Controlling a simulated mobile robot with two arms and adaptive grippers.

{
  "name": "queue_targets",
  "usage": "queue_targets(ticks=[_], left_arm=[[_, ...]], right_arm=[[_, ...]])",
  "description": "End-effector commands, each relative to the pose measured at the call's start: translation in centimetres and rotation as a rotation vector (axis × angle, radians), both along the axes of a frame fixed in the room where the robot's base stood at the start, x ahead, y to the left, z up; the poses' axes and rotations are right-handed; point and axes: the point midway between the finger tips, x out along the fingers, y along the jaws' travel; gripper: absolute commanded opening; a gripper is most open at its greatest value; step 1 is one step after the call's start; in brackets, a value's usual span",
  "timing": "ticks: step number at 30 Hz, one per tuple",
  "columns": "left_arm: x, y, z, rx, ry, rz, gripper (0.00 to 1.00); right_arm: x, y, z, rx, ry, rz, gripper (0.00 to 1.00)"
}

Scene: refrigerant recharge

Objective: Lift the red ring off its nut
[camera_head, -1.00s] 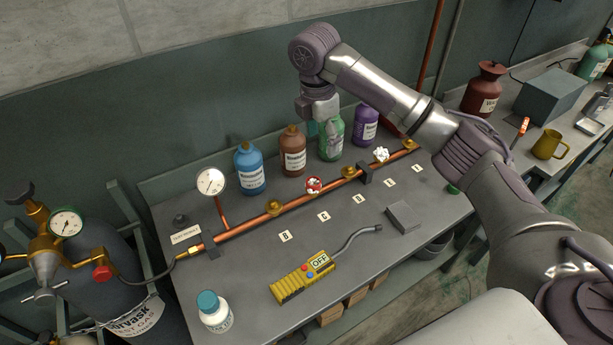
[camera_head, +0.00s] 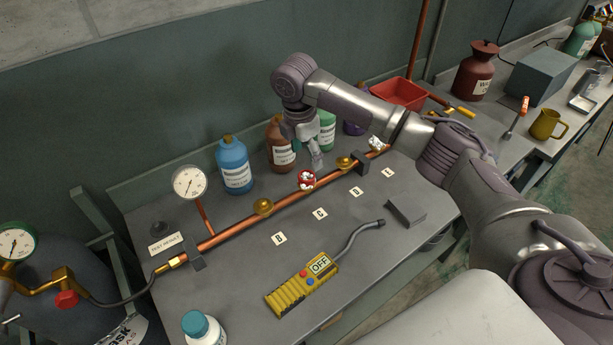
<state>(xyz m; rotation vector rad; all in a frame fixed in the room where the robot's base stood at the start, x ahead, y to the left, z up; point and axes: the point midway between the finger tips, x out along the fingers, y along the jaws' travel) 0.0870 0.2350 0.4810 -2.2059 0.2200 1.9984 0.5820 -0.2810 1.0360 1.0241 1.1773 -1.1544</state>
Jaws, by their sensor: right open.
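The red ring (camera_head: 307,181), with white patches, sits around a fitting on the copper pipe (camera_head: 237,229), behind the C label. The nut within it is too small to make out clearly. My right gripper (camera_head: 317,163) points down just above and slightly right of the ring, in front of the brown and green bottles. It is open, and nothing shows between its fingers. I cannot tell whether it touches the ring. My left gripper is not in view.
Brass nuts (camera_head: 263,207) (camera_head: 346,162) flank the ring on the pipe. A white part (camera_head: 377,143) sits farther right. Blue (camera_head: 234,166) and brown (camera_head: 279,150) bottles stand behind. A yellow detector (camera_head: 303,285) lies in front. A gauge (camera_head: 190,183) rises at left.

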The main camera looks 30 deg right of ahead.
Motion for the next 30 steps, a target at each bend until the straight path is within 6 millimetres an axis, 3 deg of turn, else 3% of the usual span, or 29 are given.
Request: queue_targets(ticks=[10, 18, 26, 30], left_arm=[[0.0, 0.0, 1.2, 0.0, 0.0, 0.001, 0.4], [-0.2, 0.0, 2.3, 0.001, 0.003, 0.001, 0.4], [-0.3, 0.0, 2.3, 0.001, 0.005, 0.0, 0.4], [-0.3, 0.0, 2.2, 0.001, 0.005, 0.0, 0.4]], right_arm=[[0.0, -0.1, -3.0, -0.001, 0.002, -0.001, 0.74], [0.0, -0.1, -6.8, -0.002, 0.0, 0.0, 0.74], [0.1, -0.2, -7.2, -0.001, -0.002, 0.0, 0.74], [0.1, -0.2, -7.2, -0.001, -0.002, 0.0, 0.54]])
